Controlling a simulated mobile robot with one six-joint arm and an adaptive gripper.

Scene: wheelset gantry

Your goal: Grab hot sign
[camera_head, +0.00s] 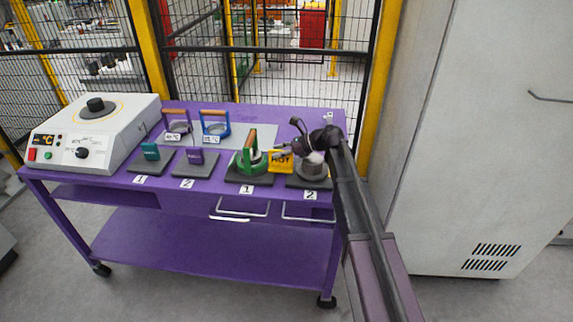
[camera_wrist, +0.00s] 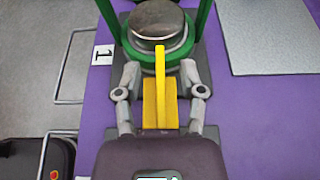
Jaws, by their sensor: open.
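The hot sign (camera_head: 281,162) is a small yellow plate with dark "HOT" lettering. In the head view it stands between the green-handled ring holder (camera_head: 251,160) and the pad marked 2. In the wrist view the sign (camera_wrist: 160,103) appears from above as a thin upright edge on a wider yellow base. My gripper (camera_head: 284,150) is at the sign, reaching in from the right. In the wrist view my gripper (camera_wrist: 160,82) is open, with one finger on each side of the sign and visible gaps between. The fingers partly hide the sign's surroundings.
A round metal piece (camera_head: 312,168) sits on pad 2, close under my wrist. A white heater unit (camera_head: 95,130) stands left. A grey cabinet (camera_head: 470,140) bounds the right.

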